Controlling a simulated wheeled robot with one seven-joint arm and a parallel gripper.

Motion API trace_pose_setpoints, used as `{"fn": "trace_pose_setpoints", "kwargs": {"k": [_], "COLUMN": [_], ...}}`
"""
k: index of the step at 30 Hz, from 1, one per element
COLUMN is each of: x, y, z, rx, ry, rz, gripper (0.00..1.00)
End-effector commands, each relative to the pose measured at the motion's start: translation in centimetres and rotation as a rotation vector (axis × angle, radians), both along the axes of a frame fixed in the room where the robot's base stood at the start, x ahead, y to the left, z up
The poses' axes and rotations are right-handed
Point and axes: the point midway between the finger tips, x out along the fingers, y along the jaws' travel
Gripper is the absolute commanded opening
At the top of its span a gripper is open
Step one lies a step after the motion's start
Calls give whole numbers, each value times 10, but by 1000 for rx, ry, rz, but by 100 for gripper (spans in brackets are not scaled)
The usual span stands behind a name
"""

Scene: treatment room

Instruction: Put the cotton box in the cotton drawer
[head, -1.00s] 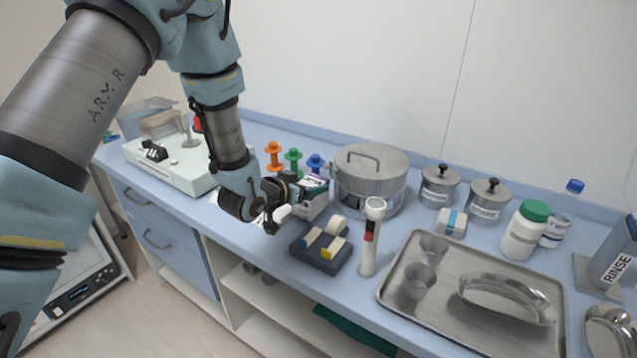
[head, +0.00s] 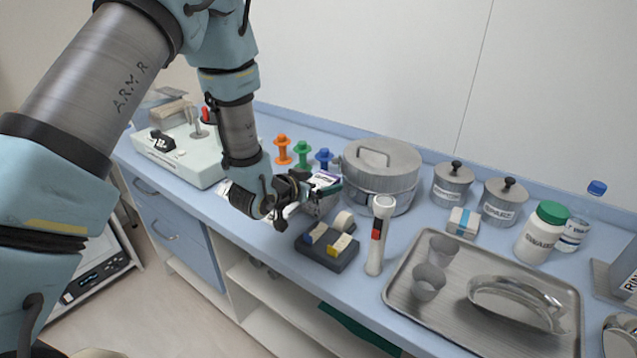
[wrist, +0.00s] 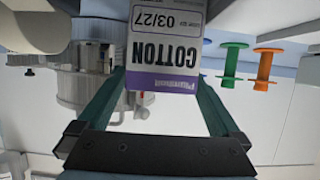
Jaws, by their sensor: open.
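The cotton box (wrist: 165,45) is white with a purple band and the word COTTON. It appears upside down in the wrist view, between the two fingers. In the head view the box (head: 323,181) is on the counter in front of the steel drum, partly hidden by my gripper. My gripper (wrist: 160,95) is open, with one dark green finger on each side of the box. I cannot tell whether either finger touches it. Two blue drawer fronts (head: 168,238) are under the counter at the left, both shut; no label on them is readable.
The steel drum (head: 381,170) is right behind the box. A dark tape holder (head: 327,252) and a white upright torch (head: 376,250) are in front of it. Orange, green and blue spools (head: 303,153) stand behind. A steel tray (head: 455,310) fills the right. Open shelves are below.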

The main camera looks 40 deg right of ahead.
Motion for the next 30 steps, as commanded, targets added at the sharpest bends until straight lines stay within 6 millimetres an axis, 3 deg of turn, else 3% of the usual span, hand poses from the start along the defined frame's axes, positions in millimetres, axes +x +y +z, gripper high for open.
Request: {"fn": "trace_pose_setpoints", "kwargs": {"k": [5, 21, 30], "x": [-1, -23, -28], "y": [4, 94, 108], "z": [4, 42, 49], "rx": [0, -1, 0], "ry": [0, -1, 0], "rz": [1, 2, 0], "gripper": [100, 100, 100]}}
